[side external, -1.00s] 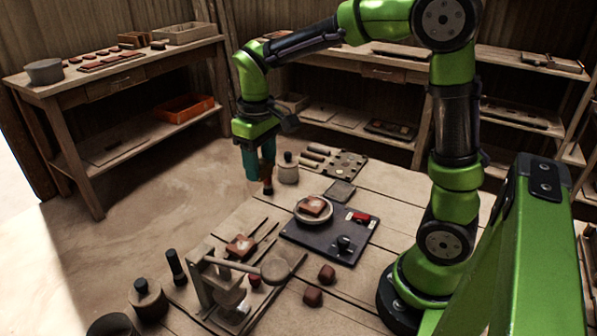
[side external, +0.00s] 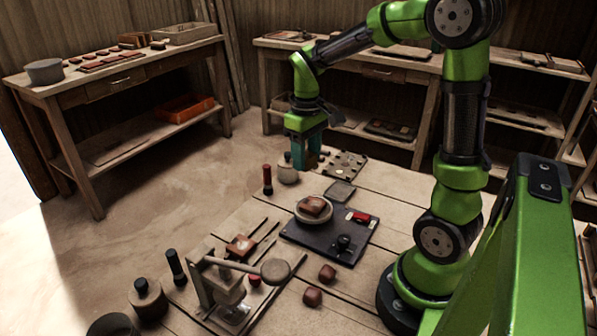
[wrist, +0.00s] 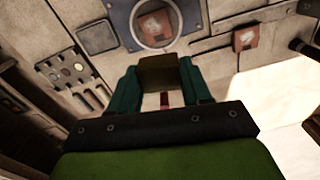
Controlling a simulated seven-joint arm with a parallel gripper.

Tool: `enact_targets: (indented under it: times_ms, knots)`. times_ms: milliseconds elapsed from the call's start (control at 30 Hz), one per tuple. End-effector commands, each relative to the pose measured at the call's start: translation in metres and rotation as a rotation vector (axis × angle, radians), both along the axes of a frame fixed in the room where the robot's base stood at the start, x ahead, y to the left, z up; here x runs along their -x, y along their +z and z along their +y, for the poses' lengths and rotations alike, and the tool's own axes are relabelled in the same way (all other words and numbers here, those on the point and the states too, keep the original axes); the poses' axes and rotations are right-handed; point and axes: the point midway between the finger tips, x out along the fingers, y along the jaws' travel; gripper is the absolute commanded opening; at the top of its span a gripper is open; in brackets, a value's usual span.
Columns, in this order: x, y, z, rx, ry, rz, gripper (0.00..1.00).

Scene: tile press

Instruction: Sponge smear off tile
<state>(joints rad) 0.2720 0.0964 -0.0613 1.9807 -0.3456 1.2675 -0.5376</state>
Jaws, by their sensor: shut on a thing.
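The reddish-brown tile (side external: 314,206) with a pale smear lies on a round pale wheel (side external: 301,217) on a dark base plate. In the wrist view the tile (wrist: 156,25) shows near the top, beyond my fingertips. My gripper (side external: 307,165) is up and behind the wheel, to the left of the tile. In the wrist view the teal fingers of my gripper (wrist: 159,64) are shut on a brown block (wrist: 160,78), which looks like the sponge. The block is clear of the tile. In the side view the fingers mostly hide it.
A red-topped dark stick (side external: 267,179) and a black-knobbed jar (side external: 287,172) stand near my gripper. A dark flat pad (side external: 341,190) lies behind the base plate. A lever press (side external: 225,285), another tile (side external: 240,245) and two brown cubes (side external: 320,285) are in front.

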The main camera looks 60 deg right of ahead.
Motion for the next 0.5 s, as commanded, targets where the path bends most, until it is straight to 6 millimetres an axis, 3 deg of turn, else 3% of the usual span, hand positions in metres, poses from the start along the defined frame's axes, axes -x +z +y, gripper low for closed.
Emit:
enact_targets:
  times_ms: [133,500]
  knots:
    - [0.026,-0.014,-0.028,-0.003,0.041,-0.002,0.2]
    - [0.028,-0.031,-0.029,0.003,0.154,-0.01,0.19]
